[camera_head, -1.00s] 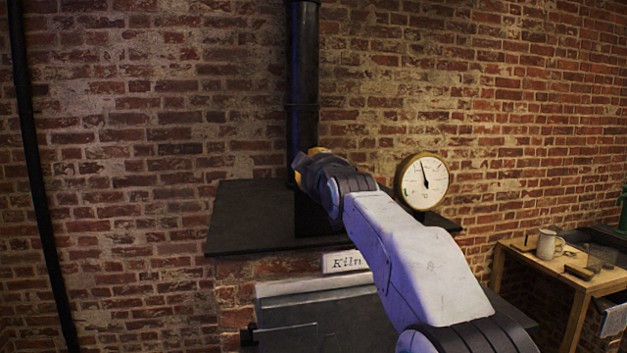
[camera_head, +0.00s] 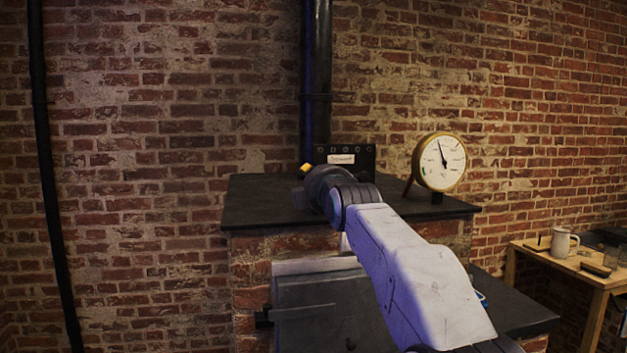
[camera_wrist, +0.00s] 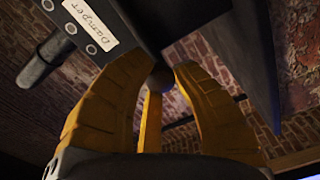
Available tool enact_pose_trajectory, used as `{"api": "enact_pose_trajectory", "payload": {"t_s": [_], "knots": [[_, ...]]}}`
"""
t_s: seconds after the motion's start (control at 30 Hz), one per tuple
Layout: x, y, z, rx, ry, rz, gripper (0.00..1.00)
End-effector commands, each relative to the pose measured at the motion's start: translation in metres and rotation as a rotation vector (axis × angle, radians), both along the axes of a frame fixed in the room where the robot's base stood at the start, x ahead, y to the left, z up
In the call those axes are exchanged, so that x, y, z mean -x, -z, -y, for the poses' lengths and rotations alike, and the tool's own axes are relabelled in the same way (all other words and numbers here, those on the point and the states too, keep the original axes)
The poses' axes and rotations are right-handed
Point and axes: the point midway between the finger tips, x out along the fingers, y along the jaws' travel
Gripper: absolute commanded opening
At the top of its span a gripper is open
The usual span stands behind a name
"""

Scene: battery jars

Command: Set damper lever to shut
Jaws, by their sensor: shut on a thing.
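The dark damper plate (camera_head: 362,155) with its white label stands at the foot of the flue pipe. In the wrist view the label (camera_wrist: 90,25) reads "Damper" and sits between round holes. My gripper (camera_wrist: 164,74) has its yellow fingers closed around the dark round knob of the damper lever (camera_wrist: 161,79), just below the plate. A narrow yellow piece shows between the fingers; I cannot tell whether it is lever or finger. In the head view my gripper (camera_head: 306,168) is at the plate's left end, mostly hidden behind my wrist, and the lever is hidden.
The black flue pipe (camera_head: 316,80) rises behind my gripper from the dark kiln top (camera_head: 262,200). A round dial gauge (camera_head: 442,161) stands to the right. A dark cylinder (camera_wrist: 42,72) sticks out beside the plate. A wooden table (camera_head: 590,268) with a mug is far right.

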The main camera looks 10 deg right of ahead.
Motion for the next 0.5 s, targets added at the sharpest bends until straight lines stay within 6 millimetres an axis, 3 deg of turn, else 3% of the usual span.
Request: {"api": "enact_pose_trajectory", "payload": {"t_s": [0.5], "knots": [[-0.0007,0.009,0.004,0.064,0.006,-0.002,0.0]]}}
